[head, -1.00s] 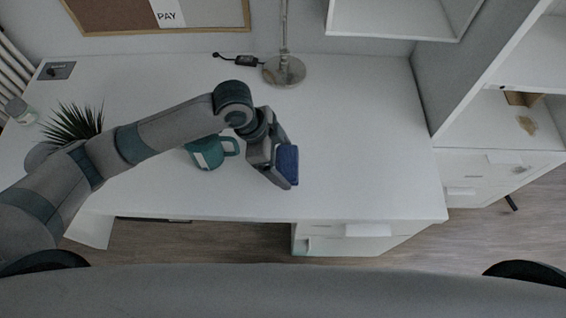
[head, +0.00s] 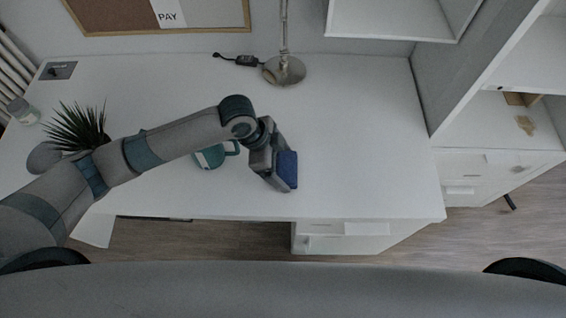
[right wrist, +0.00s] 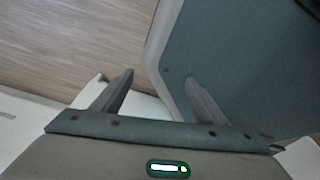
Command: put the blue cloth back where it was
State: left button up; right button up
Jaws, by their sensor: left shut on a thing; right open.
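The blue cloth (head: 287,170) is a small folded dark blue pad in the head view. My left gripper (head: 279,178) is shut on it, over the front middle of the white desk (head: 360,150). I cannot tell whether the cloth touches the desk top. My right gripper (right wrist: 157,92) shows only in the right wrist view. It is open, with nothing between its fingers.
A teal mug (head: 210,157) stands left of the left gripper, partly hidden by my arm. A lamp base (head: 284,70) is at the back. A spiky plant (head: 77,127) and a jar (head: 22,110) are at the left. The desk's right side is clear.

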pick_arm(q)
jog(key=shift+f, duration=0.1)
jog(key=o, duration=1)
jog(key=shift+o, duration=0.2)
pick_arm(e)
jog(key=shift+w, duration=0.8)
pick_arm(q)
jog(key=shift+a+r, duration=0.25)
jog(key=shift+r, duration=0.45)
jog(key=b+v, duration=0.1)
jog(key=v, duration=0.9)
jog(key=shift+r, duration=0.4)
pick_arm(e)
jog(key=shift+t, duration=0.8)
jog(key=w, duration=0.1)
jog(key=w+a, duration=0.2)
jog(key=shift+w+r, duration=0.25)
jog(key=shift+w, duration=0.1)
pick_arm(q)
jog(key=shift+a, duration=0.1)
pick_arm(e)
jog(key=shift+s, duration=0.2)
